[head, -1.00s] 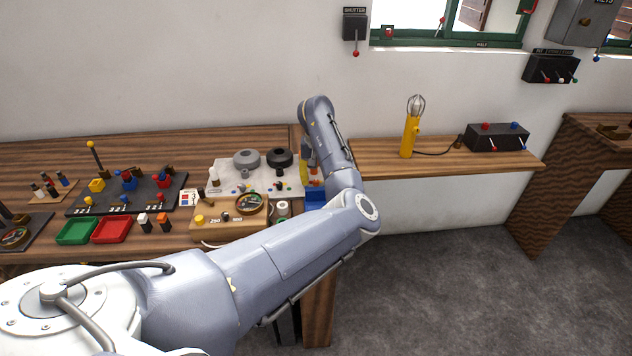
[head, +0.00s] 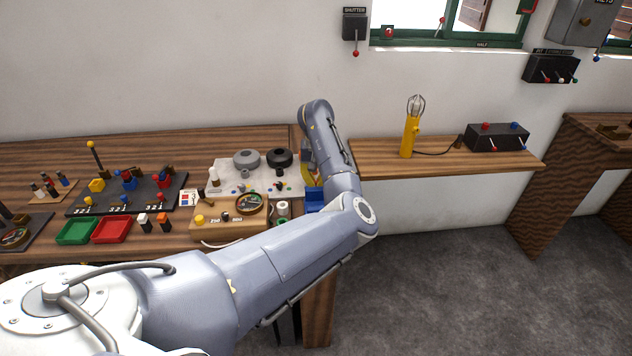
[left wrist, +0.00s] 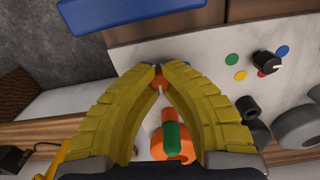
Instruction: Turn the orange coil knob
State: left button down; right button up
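The orange coil knob (left wrist: 160,82), small with a white pointer line, shows in the left wrist view between the fingertips of my left gripper (left wrist: 164,71). The yellow fingers curve inward and their tips meet the knob from both sides. The fingers cover part of it. A larger orange part with a green cylinder (left wrist: 172,138) shows below, between the fingers. In the head view the left gripper (head: 309,176) is mostly hidden by my arm at the right end of the white board (head: 225,172), and the knob cannot be made out. My right gripper is out of view.
A blue bin (head: 314,203) sits close by the gripper, also in the left wrist view (left wrist: 130,13). A black knob (left wrist: 266,62) with coloured dots and grey cylinders (left wrist: 298,127) stand to the right. A wooden meter box (head: 215,227) is in front.

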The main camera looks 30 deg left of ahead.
aim_at(316, 180)
pick_arm(q)
jog(key=m, duration=0.4)
jog(key=shift+m, duration=0.4)
jog(key=c, duration=2.1)
grip_release()
jog(key=o, duration=0.8)
jog(key=shift+r, duration=0.1)
notch_tip(316, 180, up, 12)
